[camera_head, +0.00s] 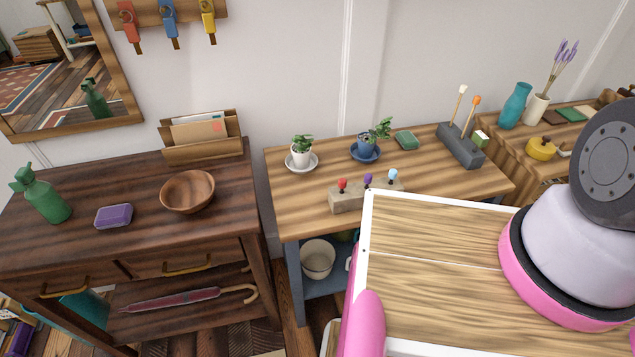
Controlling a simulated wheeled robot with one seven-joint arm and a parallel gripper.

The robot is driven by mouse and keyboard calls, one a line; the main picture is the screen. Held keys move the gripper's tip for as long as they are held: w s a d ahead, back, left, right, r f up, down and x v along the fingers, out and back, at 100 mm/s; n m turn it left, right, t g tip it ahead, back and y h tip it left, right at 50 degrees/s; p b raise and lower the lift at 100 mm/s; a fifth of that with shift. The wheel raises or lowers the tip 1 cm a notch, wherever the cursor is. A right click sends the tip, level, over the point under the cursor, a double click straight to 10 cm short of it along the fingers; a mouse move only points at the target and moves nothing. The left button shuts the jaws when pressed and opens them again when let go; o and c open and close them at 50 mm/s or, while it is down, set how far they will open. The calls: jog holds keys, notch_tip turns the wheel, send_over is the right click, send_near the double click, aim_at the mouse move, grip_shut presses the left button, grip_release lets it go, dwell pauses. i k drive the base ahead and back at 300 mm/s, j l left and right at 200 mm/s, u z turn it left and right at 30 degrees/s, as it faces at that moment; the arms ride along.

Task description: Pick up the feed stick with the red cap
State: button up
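The feed stick with the red cap (343,185) stands upright at the left end of a small pale stand (350,200) on the middle wooden table (290,201). Beside it in the same stand are a feed stick with a purple cap (367,181) and one with a light blue cap (392,175). Only the caps and short upper parts show above the stand. A pink and white part of my arm shows at the right, but my gripper is outside the view.
Two potted plants, one in a white pot (301,152) and one in a blue pot (366,148), stand behind the stand. A green block (407,140) and a grey holder (460,146) with two sticks are farther right. A wooden bowl (188,191) sits on the dark left table.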

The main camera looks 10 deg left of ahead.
aim_at(343, 181)
jog(key=u, duration=0.85)
